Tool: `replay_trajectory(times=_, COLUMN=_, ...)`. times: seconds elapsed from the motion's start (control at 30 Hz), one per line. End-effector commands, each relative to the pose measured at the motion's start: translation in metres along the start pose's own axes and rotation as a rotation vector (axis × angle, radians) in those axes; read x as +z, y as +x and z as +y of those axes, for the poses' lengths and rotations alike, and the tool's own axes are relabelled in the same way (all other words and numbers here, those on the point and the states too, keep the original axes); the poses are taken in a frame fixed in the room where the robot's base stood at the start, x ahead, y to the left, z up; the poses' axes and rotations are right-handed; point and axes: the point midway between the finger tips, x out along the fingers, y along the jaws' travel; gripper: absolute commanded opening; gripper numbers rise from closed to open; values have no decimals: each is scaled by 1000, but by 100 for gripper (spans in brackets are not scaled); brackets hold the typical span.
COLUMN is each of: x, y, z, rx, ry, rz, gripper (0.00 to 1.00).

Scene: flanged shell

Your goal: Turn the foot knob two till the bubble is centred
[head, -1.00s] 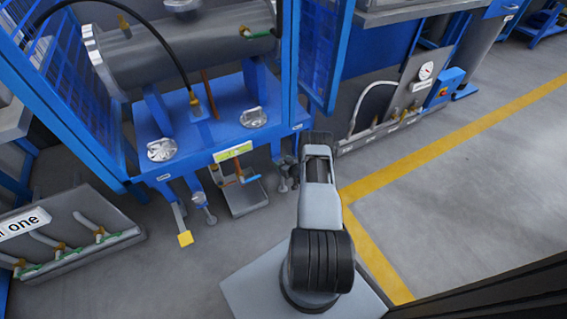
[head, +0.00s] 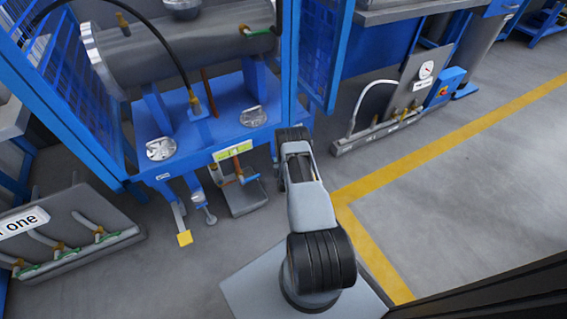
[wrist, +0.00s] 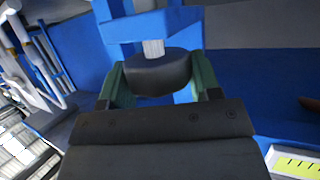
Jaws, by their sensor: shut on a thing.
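The foot knob (wrist: 157,72) is a dark, rounded knob under a pale threaded rod (wrist: 153,48) in the wrist view. My gripper (wrist: 157,82) is shut on it, with one green finger against each side. In the head view my own arm hides the gripper and this knob. The level (head: 232,151) is a yellow-green strip on the front edge of the blue frame. Part of it also shows at the lower right of the wrist view (wrist: 298,164). The bubble is too small to place in either view.
The blue frame (head: 215,130) carries a grey cylinder (head: 190,55). Another foot (head: 204,205) and a yellow-ended pedal (head: 184,238) stand at its left front. A grey box (head: 245,200) sits on the floor between. The floor at right (head: 450,190) is clear.

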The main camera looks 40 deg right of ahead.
Motion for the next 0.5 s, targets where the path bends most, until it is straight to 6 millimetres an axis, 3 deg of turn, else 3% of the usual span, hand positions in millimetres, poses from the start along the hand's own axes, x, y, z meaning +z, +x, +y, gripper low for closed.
replay_trajectory(times=0.5, x=-1, y=1, z=1, rx=140, ry=58, rz=3, gripper=34)
